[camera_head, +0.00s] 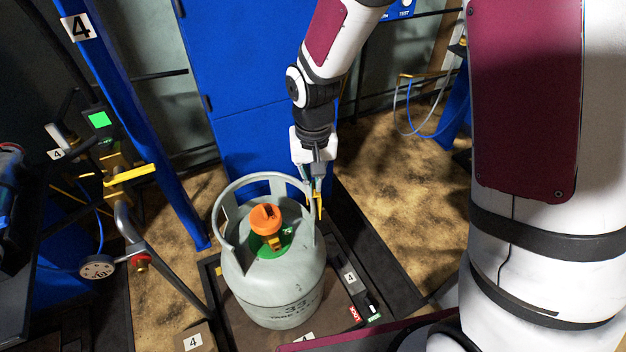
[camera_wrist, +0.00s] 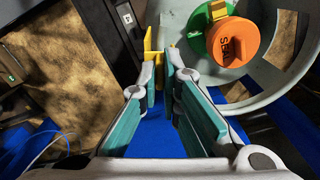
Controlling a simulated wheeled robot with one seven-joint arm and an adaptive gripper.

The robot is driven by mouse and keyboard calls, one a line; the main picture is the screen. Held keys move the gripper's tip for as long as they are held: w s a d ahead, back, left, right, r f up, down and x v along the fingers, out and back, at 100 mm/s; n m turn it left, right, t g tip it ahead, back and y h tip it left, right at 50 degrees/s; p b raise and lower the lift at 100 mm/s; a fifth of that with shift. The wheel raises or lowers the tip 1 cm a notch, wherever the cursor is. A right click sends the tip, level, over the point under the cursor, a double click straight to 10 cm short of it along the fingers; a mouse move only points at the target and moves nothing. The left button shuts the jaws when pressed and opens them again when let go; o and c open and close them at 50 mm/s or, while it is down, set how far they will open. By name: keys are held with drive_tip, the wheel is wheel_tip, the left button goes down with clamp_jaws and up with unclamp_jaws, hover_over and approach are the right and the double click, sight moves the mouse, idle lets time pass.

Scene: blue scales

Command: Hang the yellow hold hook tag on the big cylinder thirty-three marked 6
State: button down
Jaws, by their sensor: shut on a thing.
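A grey-green gas cylinder (camera_head: 262,295) marked 33 stands upright on a low scale platform whose visible labels read 4; I see no 6. A ring collar (camera_head: 222,225) surrounds its orange-capped valve (camera_head: 266,218). My gripper (camera_head: 317,187) is just outside the collar's right rear side, pointing down, shut on the yellow hold hook tag (camera_head: 317,206). In the wrist view the tag (camera_wrist: 151,46) shows at the fingertips, beside the grey collar. I cannot tell whether its hook touches or goes over the collar.
A blue cabinet (camera_head: 255,125) stands behind the cylinder. A blue post (camera_head: 140,125) marked 4 and a yellow-handled valve with a gauge (camera_head: 97,267) are at left. Brown floor (camera_head: 390,170) is open at right.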

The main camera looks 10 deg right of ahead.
drive_tip(key=shift+f+b, duration=0.9)
drive_tip(key=shift+f, duration=0.3)
drive_tip(key=shift+f+b, duration=0.5)
drive_tip(key=shift+f, duration=0.25)
drive_tip(key=shift+f, duration=0.15)
drive_tip(key=c, duration=1.7)
unclamp_jaws()
drive_tip(key=shift+r, duration=0.2)
drive_tip(key=shift+r+p, duration=2.95)
drive_tip(key=shift+r, duration=0.7)
